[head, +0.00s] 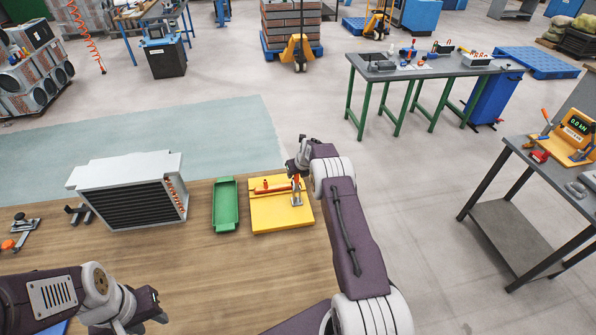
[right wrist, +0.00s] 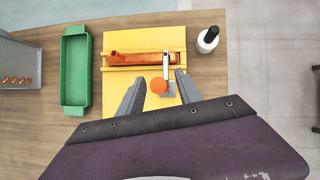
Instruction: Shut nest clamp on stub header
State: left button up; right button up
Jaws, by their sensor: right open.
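The yellow nest board (head: 265,218) lies on the wooden bench, and the copper-orange stub header (head: 270,188) lies along its cradle. In the right wrist view the stub header (right wrist: 130,59) runs left to right in yellow rails. The nest clamp (head: 297,198) stands at the board's right part; its orange handle knob (right wrist: 159,86) faces the camera. I cannot tell whether the clamp presses on the header. My right gripper (right wrist: 160,77) is open, its fingers on either side of the knob, with no clear contact. My left gripper (head: 155,305) is low at the left, away from the board; its opening is unclear.
A green tray (head: 226,205) and a finned coil unit (head: 128,190) stand left of the board. A bottle with a black top (right wrist: 208,40) stands beside the board's far right corner. Loose clamps (head: 20,230) lie at the bench's left. The front of the bench is partly bare.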

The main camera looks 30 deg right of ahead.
jog(key=b+v, duration=0.2)
jog(key=v, duration=0.6)
jog(key=shift+b, duration=0.3)
jog(key=shift+s+r, duration=0.1)
